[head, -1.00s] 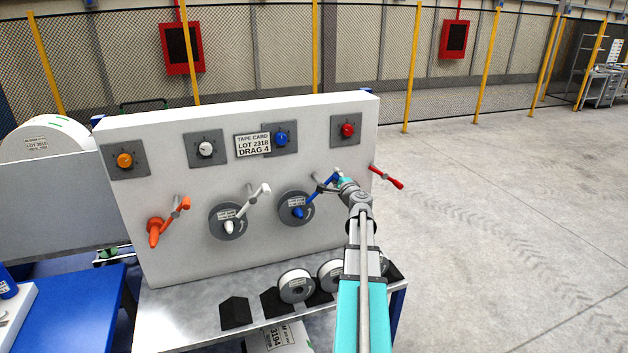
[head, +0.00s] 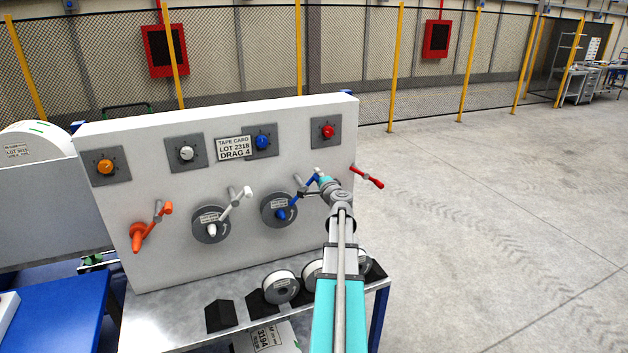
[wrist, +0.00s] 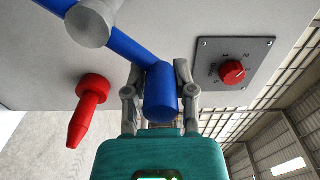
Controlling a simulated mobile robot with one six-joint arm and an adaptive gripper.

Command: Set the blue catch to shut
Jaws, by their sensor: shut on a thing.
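The blue catch (head: 297,198) is a blue lever on a round grey disc (head: 271,211) on the white panel. It slants up to the right from the disc. In the wrist view its blue end (wrist: 161,92) sits between the two grey fingers. My gripper (head: 322,181) is shut on that end; in the wrist view the fingers (wrist: 160,100) press on both its sides. The lever's grey pin (wrist: 88,24) shows at upper left in the wrist view. The lever's tip is partly hidden by my gripper in the head view.
A red lever (head: 366,177) sticks out just right of my gripper. White (head: 235,198) and orange (head: 150,226) levers are to the left. Knobs line the panel (head: 300,110) above. Several spools (head: 280,287) stand on the shelf below. The floor at right is clear.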

